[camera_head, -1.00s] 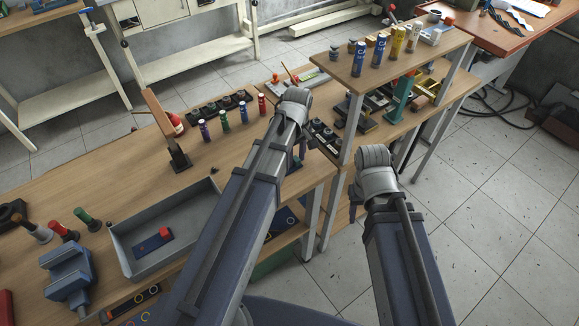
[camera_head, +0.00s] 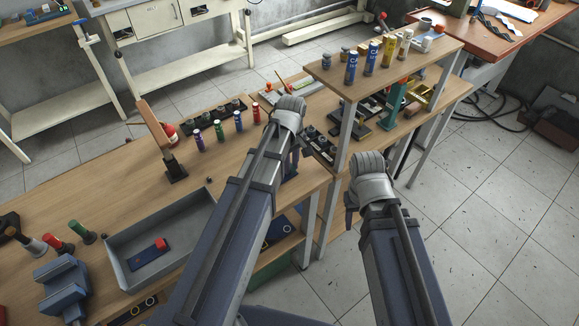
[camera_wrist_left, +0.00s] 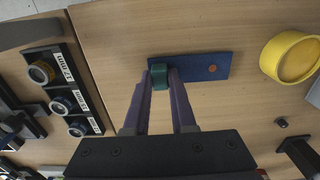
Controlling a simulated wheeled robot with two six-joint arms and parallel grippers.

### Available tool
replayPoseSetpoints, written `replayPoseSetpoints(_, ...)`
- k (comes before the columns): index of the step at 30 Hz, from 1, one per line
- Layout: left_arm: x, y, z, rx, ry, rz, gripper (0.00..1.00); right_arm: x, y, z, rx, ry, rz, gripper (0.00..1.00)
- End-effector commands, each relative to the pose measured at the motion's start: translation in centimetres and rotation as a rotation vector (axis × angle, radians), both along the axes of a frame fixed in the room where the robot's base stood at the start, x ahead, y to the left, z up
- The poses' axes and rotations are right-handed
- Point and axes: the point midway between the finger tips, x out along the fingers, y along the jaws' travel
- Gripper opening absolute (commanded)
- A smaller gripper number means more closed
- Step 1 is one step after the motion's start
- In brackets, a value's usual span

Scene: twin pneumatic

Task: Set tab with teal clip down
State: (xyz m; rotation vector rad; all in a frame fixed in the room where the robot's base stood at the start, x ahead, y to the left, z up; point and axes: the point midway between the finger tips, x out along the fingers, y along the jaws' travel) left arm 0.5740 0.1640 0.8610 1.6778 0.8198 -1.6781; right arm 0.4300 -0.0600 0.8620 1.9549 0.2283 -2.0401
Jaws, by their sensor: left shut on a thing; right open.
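My left gripper (camera_wrist_left: 160,80) is shut on the teal clip, one finger on each side. I cannot tell whether the tab touches the wood or hangs just above it. My right gripper (camera_head: 352,208) is open and empty, right of the bench.
A yellow ring (camera_wrist_left: 291,57) lies right of the tab. A black block with labelled round fittings (camera_wrist_left: 65,92) is at the left. A grey tray (camera_head: 187,241) holds a blue tab with a red clip (camera_head: 149,252). A raised shelf (camera_head: 388,75) with bottles stands at the right.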

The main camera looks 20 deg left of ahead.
Motion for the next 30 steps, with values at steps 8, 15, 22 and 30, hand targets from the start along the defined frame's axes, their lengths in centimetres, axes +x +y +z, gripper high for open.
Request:
replayPoseSetpoints(8, 0.0, 0.0, 3.1, 0.000, 0.000, 0.000, 0.00, 0.0, 0.0, 3.1, 0.000, 0.000, 0.000, 0.50)
replayPoseSetpoints(15, 0.0, 0.0, 6.9, 0.000, 0.000, 0.000, 0.00, 0.0, 0.0, 6.9, 0.000, 0.000, 0.000, 0.50)
replayPoseSetpoints(22, 0.0, 0.0, 9.5, 0.000, 0.000, 0.000, 0.00, 0.0, 0.0, 9.5, 0.000, 0.000, 0.000, 0.50)
replayPoseSetpoints(30, 0.0, 0.0, 9.7, 0.000, 0.000, 0.000, 0.00, 0.0, 0.0, 9.7, 0.000, 0.000, 0.000, 0.50)
